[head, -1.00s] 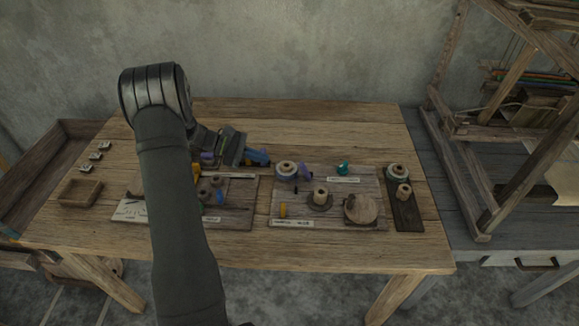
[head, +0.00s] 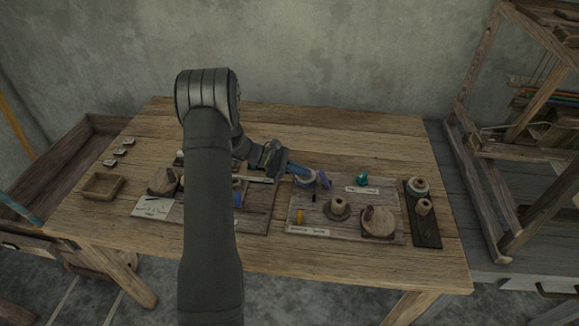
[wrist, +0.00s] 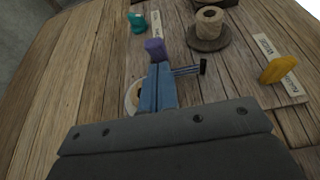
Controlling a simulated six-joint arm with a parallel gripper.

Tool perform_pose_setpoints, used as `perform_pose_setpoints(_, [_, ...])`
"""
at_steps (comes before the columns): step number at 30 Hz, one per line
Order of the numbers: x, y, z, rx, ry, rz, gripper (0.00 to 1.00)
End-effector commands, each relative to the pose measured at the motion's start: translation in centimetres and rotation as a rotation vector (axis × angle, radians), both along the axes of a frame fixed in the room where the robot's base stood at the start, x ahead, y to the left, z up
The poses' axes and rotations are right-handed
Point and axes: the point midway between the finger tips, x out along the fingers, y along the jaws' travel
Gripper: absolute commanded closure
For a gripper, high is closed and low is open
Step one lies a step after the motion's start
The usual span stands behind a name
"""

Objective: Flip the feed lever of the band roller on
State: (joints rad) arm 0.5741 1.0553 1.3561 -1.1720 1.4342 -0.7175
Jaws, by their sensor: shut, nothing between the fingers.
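My gripper (head: 303,171) is shut and empty, its blue fingers low over the back left of the right-hand board (head: 352,234). In the wrist view the blue fingertips (wrist: 158,72) appear close behind a purple piece (wrist: 154,48); I cannot tell whether they touch. The purple piece also shows in the head view (head: 325,180). A thin rod with a black tip (wrist: 202,67) sticks out just right of the fingers. A pale roll (wrist: 132,96) is partly hidden beneath the gripper. Labels are too small to read, so I cannot tell which part is the feed lever.
A teal piece (head: 362,178), a spool on a disc (head: 339,206), a yellow piece (head: 299,217) and a round wooden block (head: 379,221) stand on the right board. A dark board (head: 426,232) with two spools lies further right. My arm hides part of the left board (head: 258,220).

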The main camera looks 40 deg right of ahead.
Motion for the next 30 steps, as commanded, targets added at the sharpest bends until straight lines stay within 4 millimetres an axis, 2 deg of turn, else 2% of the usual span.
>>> perform_pose_setpoints(7, [-1.6,-1.6,-0.9,0.002,0.002,0.0,1.0])
perform_pose_setpoints(20, [-1.7,-1.7,-0.9,0.002,-0.001,0.0,1.0])
perform_pose_setpoints(30, [-2.1,-2.1,-0.2,0.063,-0.067,-0.002,1.0])
